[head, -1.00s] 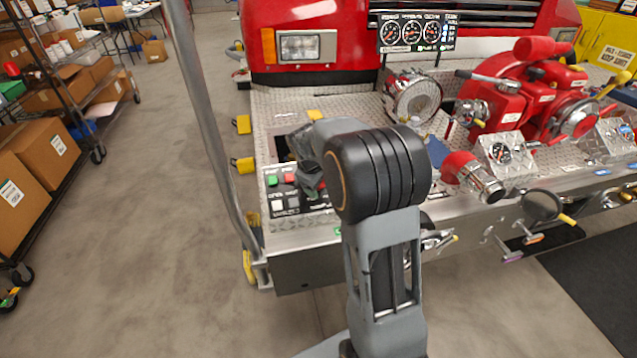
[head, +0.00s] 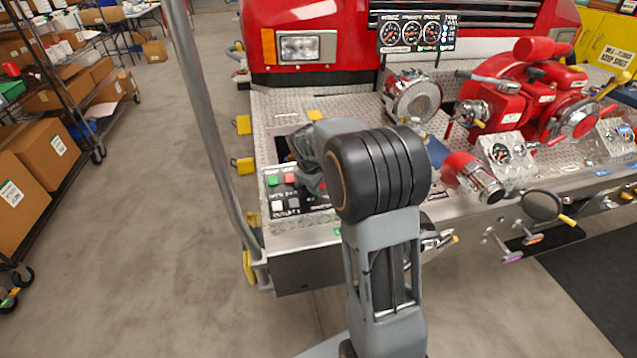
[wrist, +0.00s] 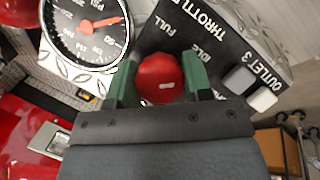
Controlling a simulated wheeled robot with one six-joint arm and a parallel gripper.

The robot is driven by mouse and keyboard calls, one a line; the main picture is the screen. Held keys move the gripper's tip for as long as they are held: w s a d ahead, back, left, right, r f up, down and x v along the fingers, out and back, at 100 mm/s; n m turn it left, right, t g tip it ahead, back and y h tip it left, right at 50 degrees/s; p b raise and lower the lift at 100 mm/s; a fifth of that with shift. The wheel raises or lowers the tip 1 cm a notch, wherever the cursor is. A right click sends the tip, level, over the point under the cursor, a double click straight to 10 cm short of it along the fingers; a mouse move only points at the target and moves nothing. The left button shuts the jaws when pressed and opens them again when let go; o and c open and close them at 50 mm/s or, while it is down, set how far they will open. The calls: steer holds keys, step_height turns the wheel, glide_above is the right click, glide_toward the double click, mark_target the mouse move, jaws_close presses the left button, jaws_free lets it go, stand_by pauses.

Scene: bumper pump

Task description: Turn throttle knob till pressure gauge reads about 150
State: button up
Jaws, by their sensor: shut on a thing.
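The red throttle knob (wrist: 160,80) sits on a black panel (wrist: 212,32) lettered THROTTLE, FULL and IDLE in the wrist view. My gripper (wrist: 158,78) has its green fingers on both sides of the knob and is shut on it. A small pale mark shows on the knob's face. A black round gauge (wrist: 88,30) marked PSI is at the upper left of the wrist view, with a red needle pointing to the right side of the dial, near its partly cut-off numbers. In the head view my arm hides the knob and gripper.
Grey and white buttons (wrist: 250,88) lie on the panel near OUTLET 3. The head view shows a three-dial display (head: 415,32), a red pump (head: 535,95) and a silver bumper deck (head: 350,103). A grey pole (head: 205,110) stands left of my arm.

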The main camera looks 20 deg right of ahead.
steer(key=m+y+p, duration=0.1)
steer(key=m, duration=0.2)
steer(key=shift+r, duration=0.1)
steer(key=m+y, duration=0.1)
steer(key=m, duration=0.2)
steer(key=shift+y+p, duration=0.3)
steer(key=shift+p, duration=0.05)
steer(key=m+y, duration=0.1)
steer(key=m, duration=0.2)
steer(key=m+y, duration=0.1)
steer(key=m, duration=0.2)
steer(key=shift+t, duration=0.3)
steer(key=m+t+y+b, duration=0.1)
steer(key=m, duration=0.2)
steer(key=m+t+y+b, duration=0.1)
steer(key=m, duration=0.2)
steer(key=shift+m+b, duration=0.3)
steer(key=m+t+b, duration=0.1)
steer(key=m, duration=0.2)
steer(key=shift+m+t+b, duration=0.65)
steer(key=shift+m+t, duration=0.15)
steer(key=shift+m, duration=0.8)
